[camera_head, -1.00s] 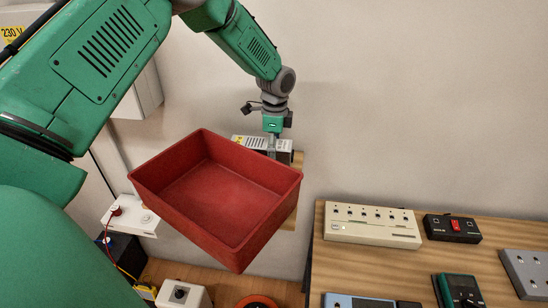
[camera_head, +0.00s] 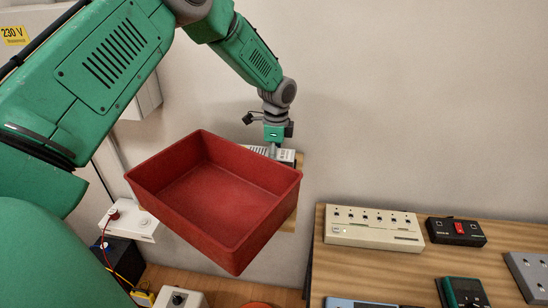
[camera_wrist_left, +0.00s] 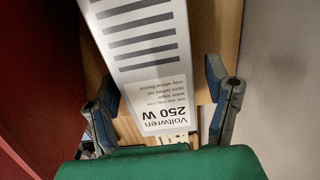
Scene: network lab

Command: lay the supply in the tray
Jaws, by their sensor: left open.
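The red tray (camera_head: 235,236) is empty and fills the middle of the head view, nearer to me than the supply. The supply is a pale slotted box (camera_head: 287,155), mostly hidden behind the tray's far rim in the head view. In the wrist view the supply (camera_wrist_left: 155,75) shows dark vent slots and a "Voltwren 250 W" label. My left gripper (camera_head: 272,149) points down at it. In the wrist view my left gripper (camera_wrist_left: 163,103) is open, one finger on each side of the supply's labelled end, with gaps. My right gripper is not in view.
The supply lies on a wooden surface (camera_wrist_left: 205,50) beside the wall. A wooden bench (camera_head: 365,267) at the right holds a beige socket box (camera_head: 374,229), a black box with a red switch (camera_head: 456,231) and other devices. A white box (camera_head: 130,222) stands left of the tray.

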